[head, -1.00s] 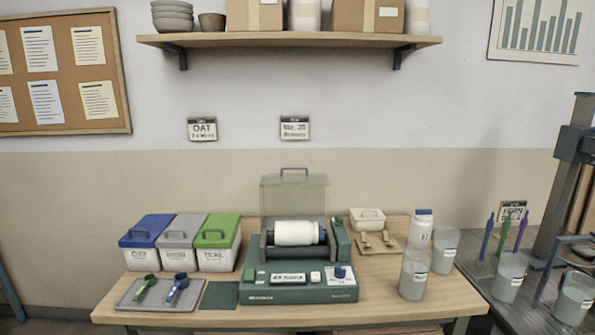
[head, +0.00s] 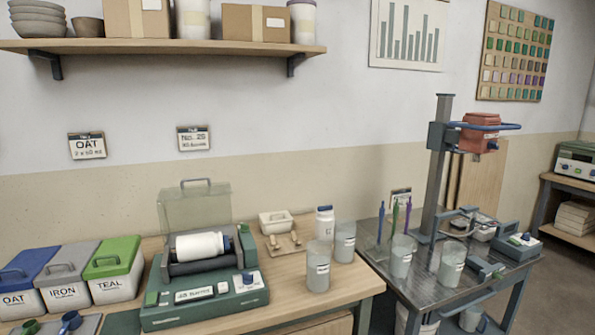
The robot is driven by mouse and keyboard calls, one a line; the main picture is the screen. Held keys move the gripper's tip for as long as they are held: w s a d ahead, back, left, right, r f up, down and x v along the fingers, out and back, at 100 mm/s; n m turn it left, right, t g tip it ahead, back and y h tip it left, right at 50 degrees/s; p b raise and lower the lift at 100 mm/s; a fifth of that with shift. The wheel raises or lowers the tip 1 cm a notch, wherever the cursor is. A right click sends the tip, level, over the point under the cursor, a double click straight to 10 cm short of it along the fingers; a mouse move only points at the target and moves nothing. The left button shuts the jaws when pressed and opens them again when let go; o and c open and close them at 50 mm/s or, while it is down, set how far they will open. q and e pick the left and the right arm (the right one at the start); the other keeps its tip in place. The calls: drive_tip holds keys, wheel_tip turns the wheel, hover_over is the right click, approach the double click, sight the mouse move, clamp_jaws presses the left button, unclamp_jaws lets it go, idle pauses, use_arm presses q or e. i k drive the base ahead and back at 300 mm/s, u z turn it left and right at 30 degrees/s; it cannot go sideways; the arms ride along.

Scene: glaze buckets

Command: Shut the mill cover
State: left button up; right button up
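The mill (head: 205,304) is a green machine on the wooden table, left of centre in the head view. A white jar (head: 199,246) lies on its side on the mill's dark rollers. The clear greenish mill cover (head: 195,209) stands raised behind the jar, with a grey handle (head: 196,183) along its top edge. The cover is open. Neither of my grippers is in view.
Bins marked OAT, IRON and TEAL (head: 118,272) stand left of the mill. A small white lidded box (head: 276,222), a white bottle (head: 325,222) and clear buckets (head: 318,268) stand to its right. A metal cart (head: 375,262) with a stand mixer (head: 437,180) is further right.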

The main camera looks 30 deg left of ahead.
sight(228, 229)
drive_tip(key=z, duration=1.1)
drive_tip(key=k, duration=1.1)
drive_tip(key=u, duration=1.25)
